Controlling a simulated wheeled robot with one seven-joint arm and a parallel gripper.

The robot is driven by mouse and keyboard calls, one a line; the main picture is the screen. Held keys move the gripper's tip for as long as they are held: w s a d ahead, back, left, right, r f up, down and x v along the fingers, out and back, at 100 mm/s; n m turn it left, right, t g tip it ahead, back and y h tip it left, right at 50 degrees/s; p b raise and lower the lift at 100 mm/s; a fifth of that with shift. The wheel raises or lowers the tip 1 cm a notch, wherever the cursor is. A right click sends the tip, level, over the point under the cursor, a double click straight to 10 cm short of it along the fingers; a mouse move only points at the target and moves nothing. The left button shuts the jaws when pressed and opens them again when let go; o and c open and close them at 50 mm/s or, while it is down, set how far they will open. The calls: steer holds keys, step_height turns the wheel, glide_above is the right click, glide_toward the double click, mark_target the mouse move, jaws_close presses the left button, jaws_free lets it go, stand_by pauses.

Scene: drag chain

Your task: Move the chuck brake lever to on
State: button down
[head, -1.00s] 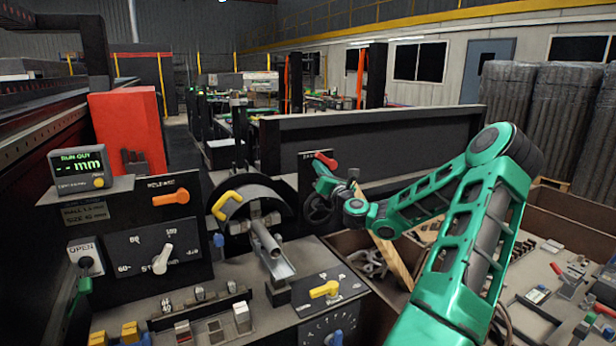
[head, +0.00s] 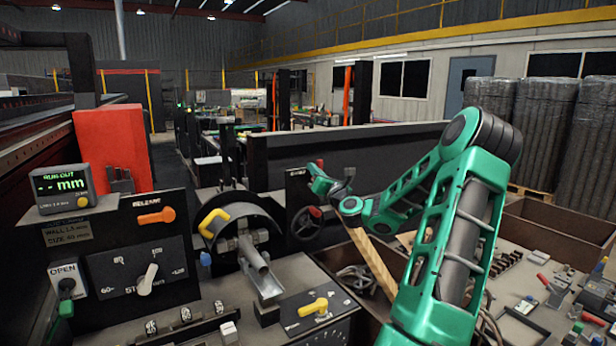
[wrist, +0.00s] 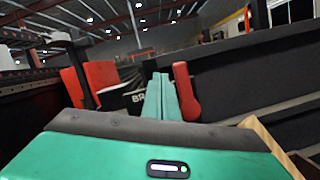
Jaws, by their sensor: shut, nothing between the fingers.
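The chuck brake lever is red and shows in the wrist view (wrist: 187,92), close to the right side of my gripper's fingers (wrist: 160,92). I cannot tell whether they touch it. Part of a "BR…" label (wrist: 138,97) shows on the dark panel behind, left of the fingers. In the head view my gripper (head: 314,171) is in front of the top of the black brake panel (head: 294,183). It hides most of the lever, and only a small red bit (head: 319,163) shows above it. The gripper is shut and empty.
A black handwheel (head: 306,224) with a red knob sits below the lever. The yellow-handled chuck (head: 213,222) and an orange release lever (head: 156,216) are to the left. A wooden strip (head: 371,260) slants below my arm. A long dark wall (head: 370,155) runs behind the panel.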

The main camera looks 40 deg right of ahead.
steer(key=shift+d+r, duration=0.2)
steer(key=shift+d, duration=0.1)
stand_by(0.4)
steer(key=shift+s, duration=0.15)
